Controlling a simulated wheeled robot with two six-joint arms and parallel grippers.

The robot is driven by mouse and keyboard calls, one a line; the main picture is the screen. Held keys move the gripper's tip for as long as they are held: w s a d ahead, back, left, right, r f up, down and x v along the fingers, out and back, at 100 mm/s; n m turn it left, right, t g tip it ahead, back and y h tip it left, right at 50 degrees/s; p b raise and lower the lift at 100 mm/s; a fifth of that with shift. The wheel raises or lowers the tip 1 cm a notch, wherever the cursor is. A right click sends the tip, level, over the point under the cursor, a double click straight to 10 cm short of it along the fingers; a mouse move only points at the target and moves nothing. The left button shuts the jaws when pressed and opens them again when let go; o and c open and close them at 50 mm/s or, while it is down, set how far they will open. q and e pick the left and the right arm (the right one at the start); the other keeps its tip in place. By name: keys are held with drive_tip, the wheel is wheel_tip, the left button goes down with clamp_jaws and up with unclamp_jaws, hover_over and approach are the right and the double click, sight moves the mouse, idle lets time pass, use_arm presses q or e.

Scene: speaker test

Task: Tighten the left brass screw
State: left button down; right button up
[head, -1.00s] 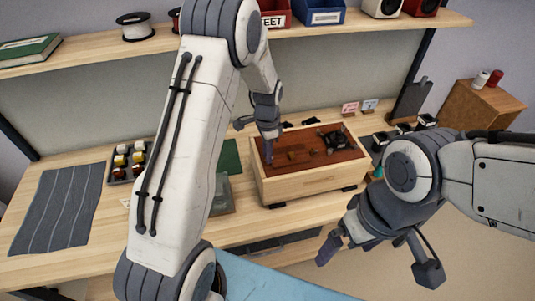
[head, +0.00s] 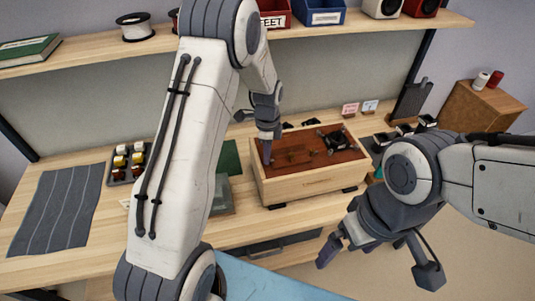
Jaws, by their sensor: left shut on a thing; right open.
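The wooden box (head: 312,182) stands on the bench with a dark red-brown top panel (head: 345,155). My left gripper (head: 267,158) points down at the left part of this panel. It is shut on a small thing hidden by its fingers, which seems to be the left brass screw. Small brass-coloured parts (head: 292,156) show on the panel to the right of the fingers. A dark part (head: 334,138) sits at the panel's back right. My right gripper (head: 378,262) is open and empty, in front of the bench and away from the box.
A tray of small coloured pots (head: 124,178) and a grey ribbed mat (head: 60,208) lie at the left. Small dark trays (head: 405,130) and a brown cabinet (head: 478,103) stand at the right. A shelf (head: 85,50) runs above the bench.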

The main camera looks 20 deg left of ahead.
use_arm(q)
drive_tip(key=shift+r, duration=0.1)
drive_tip(key=c, duration=0.8)
unclamp_jaws()
drive_tip(key=shift+r, duration=0.5)
wheel_tip(320, 180, up, 9)
drive_tip(key=b, duration=0.2)
drive_tip(key=shift+r, duration=0.2)
